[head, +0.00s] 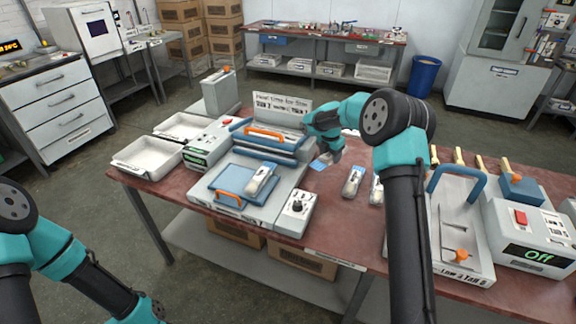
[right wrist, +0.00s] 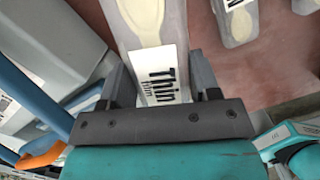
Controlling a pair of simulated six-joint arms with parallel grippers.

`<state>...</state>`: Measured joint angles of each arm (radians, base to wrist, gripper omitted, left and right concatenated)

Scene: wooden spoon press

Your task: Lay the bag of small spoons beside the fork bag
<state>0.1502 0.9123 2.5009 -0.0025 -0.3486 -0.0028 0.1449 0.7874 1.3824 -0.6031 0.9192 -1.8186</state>
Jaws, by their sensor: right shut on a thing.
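My right gripper (head: 326,152) is over the table, just right of the press. In the right wrist view, its fingers (right wrist: 160,74) are shut on a clear bag (right wrist: 142,22) with a pale wooden spoon shape inside and a white label reading "Thin". In the head view this bag (head: 321,162) shows only in part beneath the gripper. Two similar bags lie on the table to its right, one nearer (head: 353,181) and one (head: 376,190) partly behind my arm. I cannot tell which holds forks. My left arm is at lower left; its gripper is out of view.
The press (head: 250,200) has blue plates, orange handles and another bag (head: 262,179) on it. White trays (head: 150,155) stand at its left. A grey unit with a blue handle (head: 455,180) and a box reading "Off" (head: 535,250) stand at right. Red tabletop (head: 335,225) is bare in front.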

